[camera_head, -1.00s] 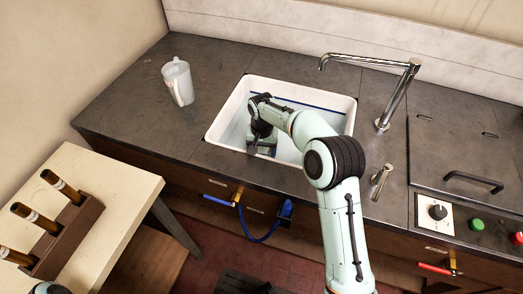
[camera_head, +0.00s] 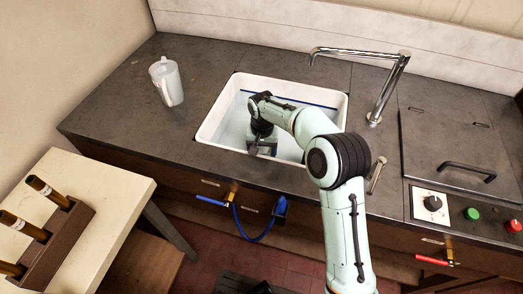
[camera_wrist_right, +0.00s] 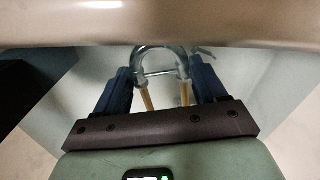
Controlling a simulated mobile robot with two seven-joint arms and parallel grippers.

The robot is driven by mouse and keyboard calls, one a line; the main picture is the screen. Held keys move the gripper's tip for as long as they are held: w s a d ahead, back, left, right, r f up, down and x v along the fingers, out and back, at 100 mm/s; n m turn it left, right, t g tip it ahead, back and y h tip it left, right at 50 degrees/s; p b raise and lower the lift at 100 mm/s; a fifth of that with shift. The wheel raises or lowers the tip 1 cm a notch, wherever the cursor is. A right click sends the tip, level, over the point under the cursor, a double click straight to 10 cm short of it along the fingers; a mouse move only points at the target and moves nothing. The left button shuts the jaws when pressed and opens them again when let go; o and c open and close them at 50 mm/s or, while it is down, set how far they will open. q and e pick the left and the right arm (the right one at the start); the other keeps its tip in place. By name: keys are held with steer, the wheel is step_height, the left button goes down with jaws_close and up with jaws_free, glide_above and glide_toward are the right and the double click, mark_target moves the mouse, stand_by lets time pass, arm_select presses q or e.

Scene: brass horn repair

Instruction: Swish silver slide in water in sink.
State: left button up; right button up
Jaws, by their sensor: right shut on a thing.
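The white sink (camera_head: 215,120) is set in the dark counter and holds pale water (camera_head: 237,122). My right arm reaches down into it, with the right gripper (camera_head: 262,146) low inside the basin. In the right wrist view, the dark blue fingers of my right gripper (camera_wrist_right: 163,78) are shut on the silver slide (camera_wrist_right: 158,53), a U-shaped bow with a crossbar and two brass-coloured tubes. The head view hides the slide behind the gripper. I cannot tell how deep the slide sits in the water. My left gripper is not in view.
A chrome faucet (camera_head: 388,88) stands right of the sink. A clear jug (camera_head: 167,82) stands on the counter to the left. A pale table (camera_head: 105,190) at lower left bears a brown rack (camera_head: 55,245) with brass-tipped tubes. A lidded panel (camera_head: 450,150) is at right.

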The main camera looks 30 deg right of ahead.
steer(key=shift+w+a, duration=0.1)
steer(key=shift+w+a+p, duration=0.9)
steer(key=shift+w+p, duration=0.15)
steer(key=shift+s+d, duration=0.15)
steer(key=shift+s+d+b, duration=0.8)
steer(key=shift+s+d, duration=0.05)
steer(key=shift+s, duration=0.15)
steer(key=shift+w+a, duration=0.1)
steer(key=shift+w+a+p, duration=0.9)
steer(key=shift+w+p, duration=0.15)
